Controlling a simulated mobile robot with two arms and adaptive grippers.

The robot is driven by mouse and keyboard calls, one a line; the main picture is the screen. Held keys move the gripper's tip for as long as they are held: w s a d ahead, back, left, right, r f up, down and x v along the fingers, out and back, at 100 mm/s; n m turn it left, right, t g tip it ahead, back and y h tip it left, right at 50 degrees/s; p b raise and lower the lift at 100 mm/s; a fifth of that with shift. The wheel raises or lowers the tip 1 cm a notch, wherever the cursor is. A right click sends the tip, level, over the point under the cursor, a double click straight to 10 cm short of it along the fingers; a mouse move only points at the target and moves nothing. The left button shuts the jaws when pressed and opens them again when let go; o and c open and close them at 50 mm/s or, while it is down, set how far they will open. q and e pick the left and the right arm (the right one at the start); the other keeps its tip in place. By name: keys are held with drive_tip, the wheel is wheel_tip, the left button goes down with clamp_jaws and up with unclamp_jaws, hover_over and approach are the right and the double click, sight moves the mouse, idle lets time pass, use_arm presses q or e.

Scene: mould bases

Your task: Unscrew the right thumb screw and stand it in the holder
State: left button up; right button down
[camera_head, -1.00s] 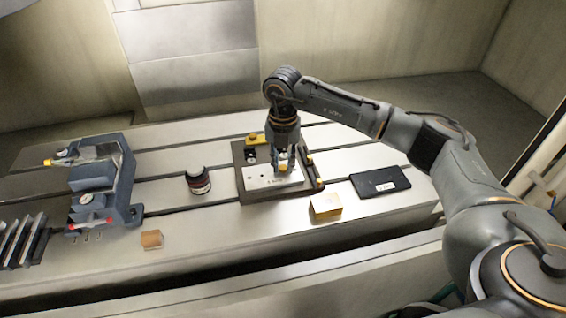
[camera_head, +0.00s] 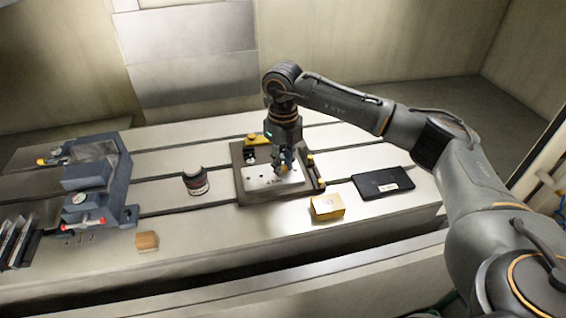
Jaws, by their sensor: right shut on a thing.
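The mould base has a dark frame (camera_head: 246,194) around a light plate (camera_head: 262,184) with small holes, near the middle of the table. My right gripper (camera_head: 285,168) points down over the right part of the light plate. It is shut on a small yellow-topped piece, which looks like the right thumb screw; the fingers hide most of it. I cannot tell whether its thread is still in the plate. A yellow block (camera_head: 327,207) stands in front of the mould base; I cannot tell whether it is the holder. My left gripper is not in view.
Yellow clamp parts (camera_head: 256,140) sit at the frame's back, others at its right. A black flat case (camera_head: 382,183) lies to the right. A dark round jar (camera_head: 196,182), a small brown block (camera_head: 147,241) and a blue-grey vise (camera_head: 118,190) stand left. The table's front middle is clear.

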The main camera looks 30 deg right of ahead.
drive_tip(key=shift+r+p, duration=1.75)
drive_tip(key=shift+r, duration=0.95)
